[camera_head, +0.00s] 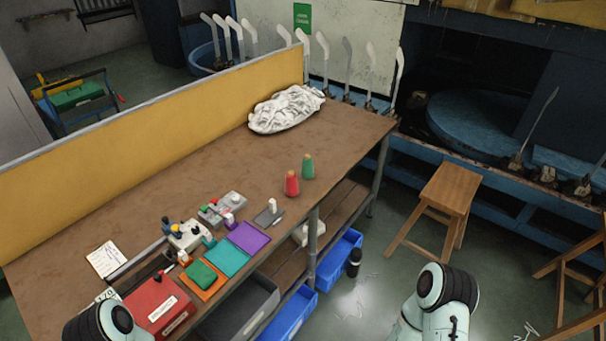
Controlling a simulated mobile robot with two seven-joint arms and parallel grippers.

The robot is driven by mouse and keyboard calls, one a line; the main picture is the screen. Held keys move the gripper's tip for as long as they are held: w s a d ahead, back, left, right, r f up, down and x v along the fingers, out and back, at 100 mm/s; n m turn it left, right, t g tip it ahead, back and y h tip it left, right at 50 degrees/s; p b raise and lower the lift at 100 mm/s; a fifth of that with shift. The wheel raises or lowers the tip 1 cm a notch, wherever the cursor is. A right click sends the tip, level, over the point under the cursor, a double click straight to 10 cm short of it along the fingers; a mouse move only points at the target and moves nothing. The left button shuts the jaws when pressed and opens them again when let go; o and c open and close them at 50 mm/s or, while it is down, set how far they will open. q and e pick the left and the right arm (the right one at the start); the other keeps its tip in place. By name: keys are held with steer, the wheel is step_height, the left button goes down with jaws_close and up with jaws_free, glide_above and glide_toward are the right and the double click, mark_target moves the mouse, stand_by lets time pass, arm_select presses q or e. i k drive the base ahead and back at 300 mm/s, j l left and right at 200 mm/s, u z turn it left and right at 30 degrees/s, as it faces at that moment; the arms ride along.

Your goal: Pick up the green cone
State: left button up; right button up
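The green cone (308,167) stands upright on the brown workbench (215,165), near its front edge on the right half. A red cone (292,183) stands close beside it, to the left and nearer to me. Part of my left arm shows at the bottom left corner and part of my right arm at the bottom right. Neither gripper shows in the head view. Both arm parts are well apart from the green cone.
A white crumpled bundle (286,109) lies at the bench's back right. Coloured mats, small devices and a red box (160,306) fill the near left. A yellow partition (140,133) runs along the back. A wooden stool (446,195) stands right of the bench.

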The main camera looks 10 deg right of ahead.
mark_target(308, 169)
steer(key=u, duration=0.5)
steer(key=l+u, duration=0.25)
steer(key=u, duration=0.15)
steer(key=i+l+u, duration=0.1)
steer(key=l+u, duration=0.15)
steer(key=u, duration=0.2)
steer(key=l+u, duration=0.25)
steer(key=u, duration=0.15)
steer(key=l+u, duration=0.2)
steer(key=l, duration=0.15)
steer(key=k+l+u, duration=0.15)
steer(key=l, duration=0.15)
steer(key=k+l+u, duration=0.2)
steer(key=l, duration=0.15)
steer(key=k+l, duration=0.1)
steer(key=l, duration=0.25)
steer(key=l+u, duration=0.1)
steer(key=l, duration=0.25)
steer(key=k+l, duration=0.15)
steer(key=l, duration=0.2)
steer(key=u, duration=0.05)
